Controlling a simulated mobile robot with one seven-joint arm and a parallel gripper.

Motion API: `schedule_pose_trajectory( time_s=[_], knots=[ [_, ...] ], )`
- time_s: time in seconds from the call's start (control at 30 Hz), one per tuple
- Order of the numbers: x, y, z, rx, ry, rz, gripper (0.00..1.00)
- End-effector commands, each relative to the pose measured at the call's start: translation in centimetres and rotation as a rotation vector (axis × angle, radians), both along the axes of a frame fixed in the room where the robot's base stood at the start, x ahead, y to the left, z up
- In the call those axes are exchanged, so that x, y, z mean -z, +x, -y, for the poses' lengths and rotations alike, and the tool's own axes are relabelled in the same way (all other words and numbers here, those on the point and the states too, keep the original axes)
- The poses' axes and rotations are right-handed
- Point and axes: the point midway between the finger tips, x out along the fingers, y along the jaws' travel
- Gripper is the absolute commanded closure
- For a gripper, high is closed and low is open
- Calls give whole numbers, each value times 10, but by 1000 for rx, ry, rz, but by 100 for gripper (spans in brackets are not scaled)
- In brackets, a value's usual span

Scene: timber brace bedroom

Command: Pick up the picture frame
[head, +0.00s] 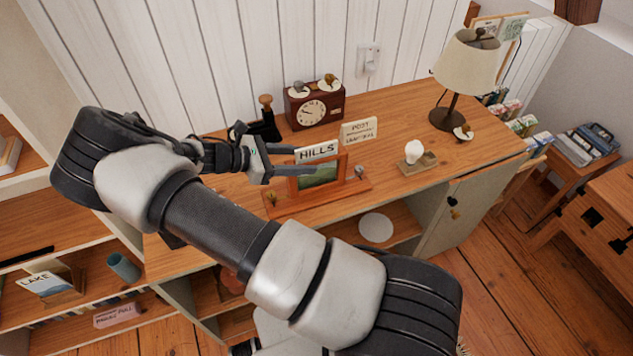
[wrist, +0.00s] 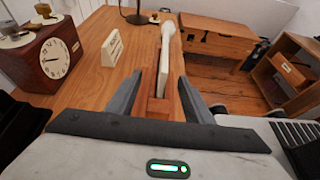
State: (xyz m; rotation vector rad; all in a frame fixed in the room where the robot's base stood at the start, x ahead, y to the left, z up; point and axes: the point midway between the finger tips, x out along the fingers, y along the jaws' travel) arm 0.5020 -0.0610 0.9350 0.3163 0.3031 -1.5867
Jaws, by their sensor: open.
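The picture frame (head: 320,177) is a wooden frame with a green landscape, standing upright on a wooden base on the cabinet top, with a "HILLS" card (head: 317,151) at its top. My gripper (head: 297,162) is at the frame's left end, level with its upper part. In the wrist view my gripper's two fingers (wrist: 160,84) are open, one on each side of the upright frame, seen edge-on. I cannot tell whether either finger touches it. Part of the frame's left side is hidden behind the fingers.
A brown clock (head: 314,109) stands behind, and a small sign (head: 358,131) stands close behind the frame. A light bulb on a wooden stand (head: 414,155) and a lamp (head: 468,65) are to the right. The cabinet top (head: 395,115) is clear between sign and lamp.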

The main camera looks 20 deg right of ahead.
Motion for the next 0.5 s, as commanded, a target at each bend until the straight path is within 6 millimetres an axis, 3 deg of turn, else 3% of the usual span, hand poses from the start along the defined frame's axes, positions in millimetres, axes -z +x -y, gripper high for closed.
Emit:
schedule_pose_trajectory(
  time_s=[0.3, 0.5],
  knots=[
    [12, -3, 42, 1, -2, -2, 53],
    [14, -2, 46, 0, 0, 0, 53]
  ],
)
